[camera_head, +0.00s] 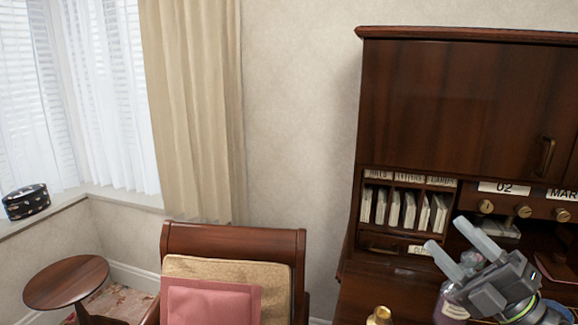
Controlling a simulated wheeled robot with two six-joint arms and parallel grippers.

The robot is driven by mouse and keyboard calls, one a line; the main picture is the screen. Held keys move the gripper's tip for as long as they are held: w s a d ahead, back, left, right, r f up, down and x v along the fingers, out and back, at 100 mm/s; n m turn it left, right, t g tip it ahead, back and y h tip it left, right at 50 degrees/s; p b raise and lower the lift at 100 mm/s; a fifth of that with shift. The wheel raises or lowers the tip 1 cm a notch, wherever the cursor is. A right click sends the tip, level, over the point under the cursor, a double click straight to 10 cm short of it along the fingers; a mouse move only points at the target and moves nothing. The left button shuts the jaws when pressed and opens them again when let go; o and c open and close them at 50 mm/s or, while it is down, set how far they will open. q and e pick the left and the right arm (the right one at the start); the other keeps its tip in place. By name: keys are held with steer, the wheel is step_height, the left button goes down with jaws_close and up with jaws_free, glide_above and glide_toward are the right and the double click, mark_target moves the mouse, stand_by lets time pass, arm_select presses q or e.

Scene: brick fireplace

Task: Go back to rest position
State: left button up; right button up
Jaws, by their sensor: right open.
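My right gripper (445,234) shows at the lower right, in front of the dark wooden desk hutch (452,105). Its two grey fingers are apart and point up and to the left. I see nothing held between them. The fingertips show in front of the area just below the letter slots. A glass jar with a purple label (452,306) shows just below the gripper, partly hidden by it; I cannot tell whether they touch. My left gripper is not in view.
Letter slots (408,205) and brass knobs (486,206) line the hutch. A brass object (379,315) stands at the desk's front. A wooden chair (232,240) with a pink cushion (210,302) is left of the desk. A round side table (66,282) stands by the window.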

steer(key=s+d+f+m+g+h, duration=0.15)
steer(key=d+f+m+h, duration=0.35)
steer(key=f+m+h, duration=0.55)
steer(key=s+d+f+m+h, duration=0.2)
steer(key=d+f+m+h, duration=0.3)
steer(key=f+m+h, duration=0.55)
steer(key=s+a+f+m+g+y, duration=0.1)
steer(key=s+a+f+m+g, duration=0.25)
steer(key=s+f+g, duration=0.45)
steer(key=s+a+f+m+g+y, duration=0.2)
steer(key=s+f+m+g, duration=0.2)
steer(key=s+f, duration=0.8)
step_height(320, 180, down, 23)
steer(key=s+d+g, duration=0.1)
steer(key=d+g, duration=0.1)
steer(key=s+a+f+b, duration=0.1)
steer(key=s+f, duration=1.4)
steer(key=f, duration=0.2)
steer(key=shift+s+a+g+y, duration=0.2)
steer(key=shift+s+g+y, duration=0.15)
steer(key=shift+g, duration=0.1)
